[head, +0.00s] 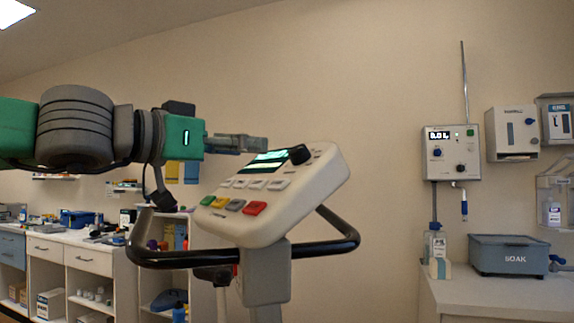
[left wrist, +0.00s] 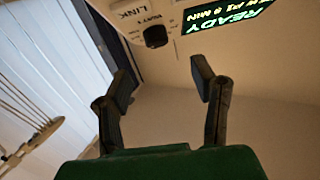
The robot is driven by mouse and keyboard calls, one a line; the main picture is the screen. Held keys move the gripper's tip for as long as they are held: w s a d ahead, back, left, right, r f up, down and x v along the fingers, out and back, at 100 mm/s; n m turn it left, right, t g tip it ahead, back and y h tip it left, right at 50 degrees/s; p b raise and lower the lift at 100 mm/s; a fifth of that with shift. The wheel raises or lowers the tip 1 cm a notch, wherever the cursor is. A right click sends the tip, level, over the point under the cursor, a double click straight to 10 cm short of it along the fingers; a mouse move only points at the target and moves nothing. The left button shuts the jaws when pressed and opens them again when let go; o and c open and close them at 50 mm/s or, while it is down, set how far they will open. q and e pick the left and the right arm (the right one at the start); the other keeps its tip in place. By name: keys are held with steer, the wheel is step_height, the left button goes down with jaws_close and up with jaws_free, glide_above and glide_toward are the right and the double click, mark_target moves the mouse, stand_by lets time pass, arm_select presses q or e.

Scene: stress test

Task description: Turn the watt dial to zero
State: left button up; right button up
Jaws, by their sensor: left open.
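The watt dial (head: 300,154) is a black knob at the upper right of the cream console (head: 325,170) of an exercise bike, beside a lit green display (head: 268,160). In the left wrist view the dial (left wrist: 155,36) sits just beyond the fingertips, with small lettering next to it, and the display (left wrist: 228,14) reads READY. My left gripper (head: 255,144) comes in from the left, above the display and short of the dial. In the left wrist view its two fingers (left wrist: 162,75) are apart with nothing between them. My right gripper is not in view.
Coloured buttons (head: 235,205) line the console's lower edge. Black handlebars (head: 190,259) curve around it. A counter with shelves (head: 75,255) stands at left. Clear wall lies behind the console.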

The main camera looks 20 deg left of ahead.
mark_target(294, 151)
arm_select(q)
steer(key=b+x, duration=0.2)
steer(key=x, duration=0.2)
steer(key=b+x, duration=0.2)
steer(key=x, duration=0.2)
steer(key=shift+d, duration=0.4)
steer(key=shift+w, duration=0.65)
steer(key=shift+d, duration=0.15)
steer(key=shift+s+d, duration=0.1)
steer(key=shift+c, duration=1.2)
steer(key=c, duration=0.9)
